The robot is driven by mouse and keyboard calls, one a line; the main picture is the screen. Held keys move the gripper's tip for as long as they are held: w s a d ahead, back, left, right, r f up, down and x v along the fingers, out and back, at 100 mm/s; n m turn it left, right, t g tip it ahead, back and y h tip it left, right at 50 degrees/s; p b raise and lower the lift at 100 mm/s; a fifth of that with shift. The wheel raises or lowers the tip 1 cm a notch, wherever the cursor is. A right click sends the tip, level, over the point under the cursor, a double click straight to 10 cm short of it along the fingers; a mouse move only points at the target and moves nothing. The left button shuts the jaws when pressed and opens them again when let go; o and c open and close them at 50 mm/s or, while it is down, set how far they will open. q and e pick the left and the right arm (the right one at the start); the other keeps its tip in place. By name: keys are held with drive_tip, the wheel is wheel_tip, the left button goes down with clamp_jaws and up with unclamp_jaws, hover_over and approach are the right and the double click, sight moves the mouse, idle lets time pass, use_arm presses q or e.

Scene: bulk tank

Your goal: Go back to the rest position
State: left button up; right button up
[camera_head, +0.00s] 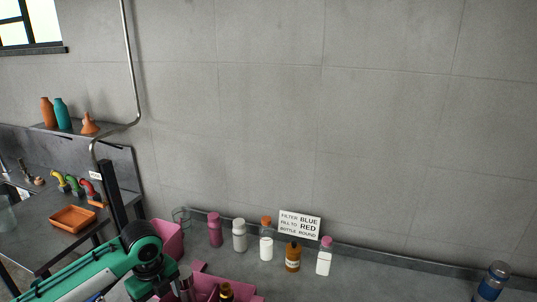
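My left arm enters from the lower left, green with a black joint, and reaches over the pink containers. My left gripper (186,284) appears only in part at the bottom edge, pointing down by the pink tray (240,290). Its fingers are too small and cut off to tell whether they are open or shut. My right gripper and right arm are out of the picture.
A row of bottles stands along the wall: pink (215,230), white (239,236), orange-capped (266,240), brown (292,257) and pink-capped (325,257). A sign (300,225) stands behind them. A blue bottle (492,282) is far right. The counter between is clear.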

use_arm(q)
drive_tip(key=s+d+f+n+t+h, duration=0.2)
drive_tip(key=s+d+f+n+h, duration=0.1)
drive_tip(key=s+d+f+n, duration=0.7)
drive_tip(key=s+a+f+n+t+y, duration=0.1)
drive_tip(key=s+a+n, duration=0.2)
drive_tip(key=s+n, duration=0.45)
drive_tip(key=s+a+f+n+t+y, duration=0.1)
drive_tip(key=s+a+n+y, duration=0.1)
drive_tip(key=s+a+n, duration=0.35)
drive_tip(key=s+d+f+g, duration=0.1)
drive_tip(key=s+f, duration=0.1)
drive_tip(key=f, duration=1.4)
drive_tip(key=s+d+f+g, duration=0.1)
drive_tip(key=f, duration=1.5)
drive_tip(key=s+a+f+b, duration=0.1)
drive_tip(key=s+a+f, duration=0.1)
drive_tip(key=s+f, duration=0.7)
drive_tip(key=s+a+f+g, duration=0.1)
drive_tip(key=s+f, duration=0.9)
drive_tip(key=f, duration=0.1)
drive_tip(key=shift+s+a+f+b, duration=0.25)
drive_tip(key=shift+a+f+b, duration=0.05)
drive_tip(key=shift+a+b, duration=0.05)
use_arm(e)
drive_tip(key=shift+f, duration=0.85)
